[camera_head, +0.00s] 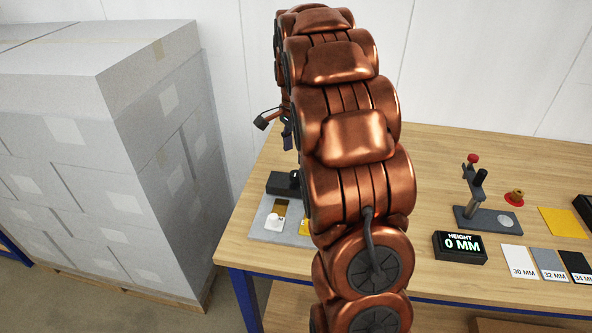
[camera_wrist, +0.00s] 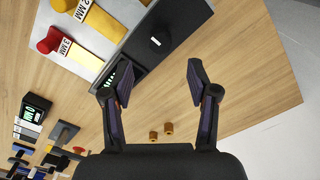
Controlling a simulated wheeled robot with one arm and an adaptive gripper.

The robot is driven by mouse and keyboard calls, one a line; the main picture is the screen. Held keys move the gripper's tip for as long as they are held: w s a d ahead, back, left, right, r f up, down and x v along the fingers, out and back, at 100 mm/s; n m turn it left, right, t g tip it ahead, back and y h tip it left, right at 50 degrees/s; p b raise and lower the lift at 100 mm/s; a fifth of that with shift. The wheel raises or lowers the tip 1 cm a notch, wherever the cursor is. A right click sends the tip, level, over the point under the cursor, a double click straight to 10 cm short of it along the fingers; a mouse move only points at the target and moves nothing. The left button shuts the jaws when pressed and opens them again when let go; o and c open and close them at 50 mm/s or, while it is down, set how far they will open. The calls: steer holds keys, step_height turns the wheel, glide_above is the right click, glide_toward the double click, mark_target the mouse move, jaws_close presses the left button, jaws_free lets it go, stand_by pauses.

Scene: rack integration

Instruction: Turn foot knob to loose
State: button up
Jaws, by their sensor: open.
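I cannot tell for sure that this is the foot knob. My gripper (camera_wrist: 158,70) is open and empty, its two fingers apart on either side of the knob's line, with a gap to it. A small lit display (camera_wrist: 122,78) sits by the left finger. In the head view, my arm hides most of my gripper, and the dark block (camera_head: 284,183) shows beside the arm on a grey plate (camera_head: 262,232).
Two brass pieces (camera_wrist: 161,132) stand on the wooden table (camera_head: 440,160) near my gripper's base. A height display (camera_head: 459,246), a stand with a red knob (camera_head: 473,180) and labelled plates (camera_head: 518,262) are at the right. Stacked boxes (camera_head: 150,140) stand left of the table.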

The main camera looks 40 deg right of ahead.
mark_target(295, 173)
steer(key=shift+f+p, duration=1.3)
steer(key=shift+f, duration=2.6)
jaws_close()
